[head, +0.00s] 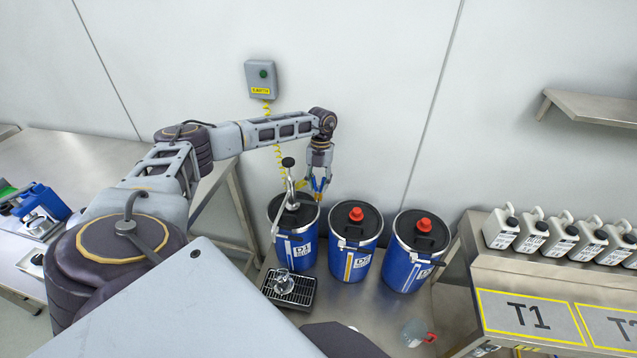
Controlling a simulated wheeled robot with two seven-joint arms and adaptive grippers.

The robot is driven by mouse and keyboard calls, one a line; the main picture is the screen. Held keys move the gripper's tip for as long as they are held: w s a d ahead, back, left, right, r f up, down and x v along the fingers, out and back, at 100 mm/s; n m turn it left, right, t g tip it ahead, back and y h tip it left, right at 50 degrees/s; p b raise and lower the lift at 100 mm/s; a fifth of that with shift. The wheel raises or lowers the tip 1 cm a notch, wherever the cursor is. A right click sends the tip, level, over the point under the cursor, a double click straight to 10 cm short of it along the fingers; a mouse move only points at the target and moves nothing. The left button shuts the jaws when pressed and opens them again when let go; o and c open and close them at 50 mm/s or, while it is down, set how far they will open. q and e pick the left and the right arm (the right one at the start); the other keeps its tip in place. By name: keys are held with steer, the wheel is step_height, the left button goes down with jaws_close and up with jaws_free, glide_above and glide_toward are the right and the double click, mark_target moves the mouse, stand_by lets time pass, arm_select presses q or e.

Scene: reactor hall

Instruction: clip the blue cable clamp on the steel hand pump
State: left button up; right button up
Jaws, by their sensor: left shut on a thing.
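The steel hand pump (291,190) stands upright in the lid of the blue drum D1 (294,250), with a black knob on top and a spout hanging down on the left. My left gripper (318,190) reaches down just right of the pump, above the drum's lid. It is shut on the blue cable clamp (313,184), of which only small blue parts show between the fingers. I cannot tell whether the clamp touches the pump. A yellow coiled cable (278,155) hangs from the grey EARTH box (261,78) and passes behind my arm. My right gripper is not in view.
Drums D2 (355,250) and D3 (415,255), with red caps, stand to the right. A black drip tray (310,292) with a glass vessel (284,284) sits before D1. A clear jug (415,333) is at the front. White canisters (532,232) line the right bench.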

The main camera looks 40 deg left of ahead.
arm_select(q)
steer(key=shift+f, duration=1)
stand_by(3.2)
steer(key=o, duration=0.9)
steer(key=shift+o, duration=0.2)
step_height(320, 180, up, 7)
steer(key=w, duration=0.1)
steer(key=shift+w+a+r, duration=0.15)
steer(key=shift+a+r, duration=0.05)
steer(key=shift+a, duration=0.15)
steer(key=shift+f, duration=0.1)
stand_by(1.0)
